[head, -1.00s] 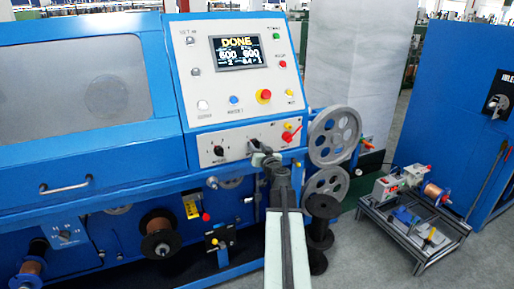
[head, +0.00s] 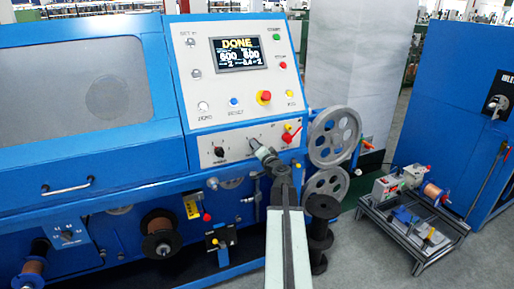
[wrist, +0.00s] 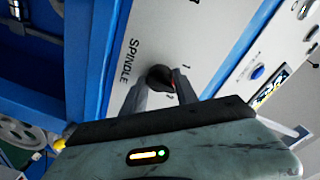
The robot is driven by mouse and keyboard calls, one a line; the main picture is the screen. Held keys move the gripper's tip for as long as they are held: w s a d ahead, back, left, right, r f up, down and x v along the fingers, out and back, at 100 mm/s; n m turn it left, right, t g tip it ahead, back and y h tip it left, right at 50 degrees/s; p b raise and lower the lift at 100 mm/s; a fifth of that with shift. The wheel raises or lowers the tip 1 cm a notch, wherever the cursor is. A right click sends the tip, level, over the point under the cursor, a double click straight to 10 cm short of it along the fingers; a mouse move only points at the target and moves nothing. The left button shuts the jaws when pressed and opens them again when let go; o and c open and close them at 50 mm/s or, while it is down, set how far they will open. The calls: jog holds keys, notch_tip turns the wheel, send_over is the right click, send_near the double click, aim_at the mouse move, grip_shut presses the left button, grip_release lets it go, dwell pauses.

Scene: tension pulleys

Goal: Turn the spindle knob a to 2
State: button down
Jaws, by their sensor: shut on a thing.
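The spindle knob (wrist: 158,74) is small and dark and sits on the pale panel, with the word SPINDLE printed beside it in the wrist view. My gripper (wrist: 160,84) is shut on it, one grey finger on each side. Small scale marks show on the panel near the knob, but they are too small to read surely, and the fingers hide part of the knob and its pointer. In the head view my gripper (head: 256,148) reaches the lower control panel (head: 238,143) and largely covers the knob.
A second dark knob (head: 219,152) is left of my gripper on the same panel. A red stop button (head: 264,97) and the display (head: 238,54) are above.

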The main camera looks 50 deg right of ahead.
jog(key=shift+m+y, duration=0.5)
jog(key=shift+m, duration=3.7)
jog(key=shift+s, duration=0.1)
jog(key=shift+d, duration=0.1)
jog(key=c, duration=0.9)
grip_release()
jog(key=shift+c, duration=0.2)
jog(key=p+v, duration=0.1)
jog(key=v, duration=0.6)
jog(key=shift+s, duration=0.35)
